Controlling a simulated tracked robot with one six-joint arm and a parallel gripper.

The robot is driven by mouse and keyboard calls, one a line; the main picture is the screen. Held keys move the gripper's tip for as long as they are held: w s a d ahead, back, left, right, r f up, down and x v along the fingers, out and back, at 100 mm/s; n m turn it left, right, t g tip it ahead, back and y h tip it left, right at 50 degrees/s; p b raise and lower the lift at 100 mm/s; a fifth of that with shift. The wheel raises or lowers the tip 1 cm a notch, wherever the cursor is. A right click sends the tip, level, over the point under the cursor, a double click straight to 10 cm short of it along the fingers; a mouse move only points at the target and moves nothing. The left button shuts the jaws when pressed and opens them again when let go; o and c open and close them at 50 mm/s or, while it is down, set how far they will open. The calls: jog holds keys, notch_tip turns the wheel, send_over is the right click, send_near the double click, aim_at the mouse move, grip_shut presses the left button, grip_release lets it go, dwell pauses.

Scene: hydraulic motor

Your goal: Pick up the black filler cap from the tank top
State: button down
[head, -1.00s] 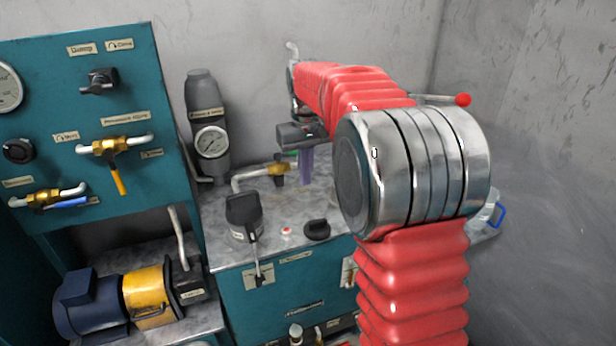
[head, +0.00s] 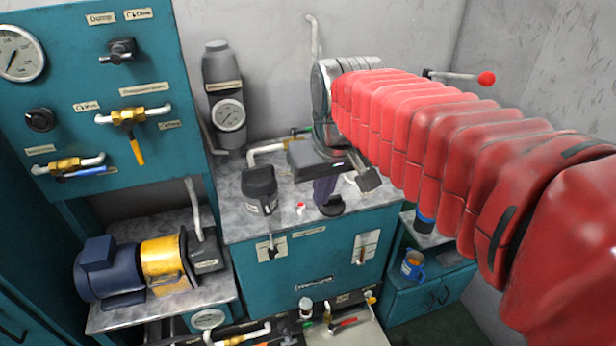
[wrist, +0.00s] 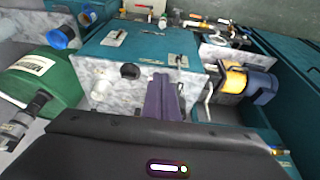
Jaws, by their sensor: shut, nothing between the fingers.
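The black filler cap (head: 332,207) sits on the marbled tank top (head: 300,210), near its front edge. It also shows in the wrist view (wrist: 130,71) as a small dark round thing, apart from the fingers. My gripper (head: 322,198) has purple fingers pointing down over the tank top; they are shut and empty. In the head view the fingers partly cover the cap from behind or above; whether they touch it is unclear there. In the wrist view the purple fingers (wrist: 163,84) are beside the cap, to its right.
A grey cylinder with a gauge (head: 228,115) and brass-fitted pipe stand behind.

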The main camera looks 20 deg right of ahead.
jog(key=s+a+f+t, duration=0.1)
jog(key=s+f, duration=0.4)
jog(key=s, duration=0.6)
jog(key=shift+a+t, duration=0.3)
jog(key=shift+a, duration=0.4)
jog(key=c, duration=2.5)
grip_release()
jog(key=shift+s+f, duration=0.1)
jog(key=shift+c, duration=0.2)
